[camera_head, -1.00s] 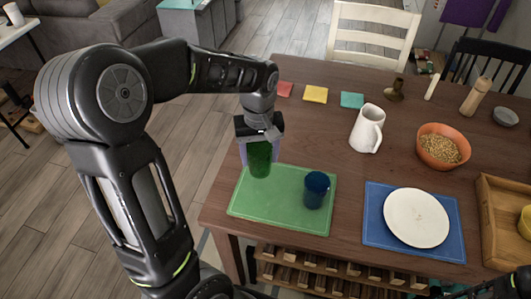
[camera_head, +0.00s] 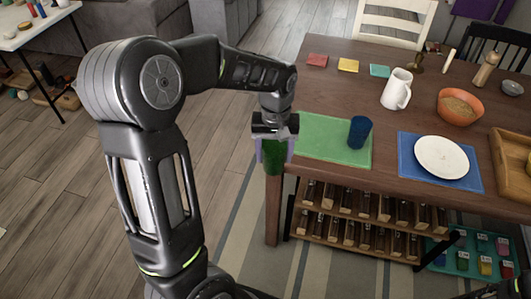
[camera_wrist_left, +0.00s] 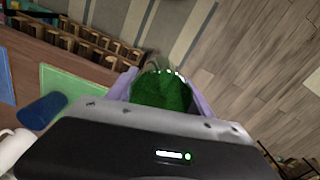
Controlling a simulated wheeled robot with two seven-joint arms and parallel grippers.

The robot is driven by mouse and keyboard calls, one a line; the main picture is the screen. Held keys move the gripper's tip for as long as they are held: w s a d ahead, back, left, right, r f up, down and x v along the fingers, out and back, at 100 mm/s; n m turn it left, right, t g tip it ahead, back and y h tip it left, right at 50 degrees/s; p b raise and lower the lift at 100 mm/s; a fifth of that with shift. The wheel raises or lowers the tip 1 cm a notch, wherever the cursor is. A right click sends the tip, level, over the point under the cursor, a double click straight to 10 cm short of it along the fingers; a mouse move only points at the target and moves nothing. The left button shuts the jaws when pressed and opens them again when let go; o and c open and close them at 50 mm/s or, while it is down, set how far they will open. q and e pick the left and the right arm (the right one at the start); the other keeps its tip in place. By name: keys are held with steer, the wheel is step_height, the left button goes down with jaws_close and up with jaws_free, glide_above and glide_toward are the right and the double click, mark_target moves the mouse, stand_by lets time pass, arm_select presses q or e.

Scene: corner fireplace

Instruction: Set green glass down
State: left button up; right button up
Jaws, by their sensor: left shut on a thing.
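My left gripper (camera_head: 275,140) is shut on the green glass (camera_head: 275,157), which hangs upright below it. In the head view the glass shows at the table's left end, beside the green mat (camera_head: 312,150). In the left wrist view the glass (camera_wrist_left: 163,90) sits between the light purple fingers, with floor and striped rug behind it and the table off to the left. The glass looks clear of the tabletop, past its edge. A dark piece at the head view's bottom right corner is probably part of my right arm; its jaws are not clear.
A blue glass (camera_head: 360,132) stands on the green mat's right part. A white plate (camera_head: 441,157) lies on a blue mat (camera_head: 408,170). A white pitcher (camera_head: 396,90) and orange bowl (camera_head: 459,107) stand behind. A wooden rack (camera_head: 350,232) is under the table. The green mat's left part is bare.

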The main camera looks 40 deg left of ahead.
arm_select(q)
steer(key=w+d+f+m, duration=0.3)
steer(key=d+f+m, duration=0.3)
steer(key=d+f, duration=0.5)
step_height(320, 180, down, 3)
steer(key=shift+f, duration=0.1)
steer(key=shift+w+d, duration=0.1)
steer(key=shift+d, duration=0.05)
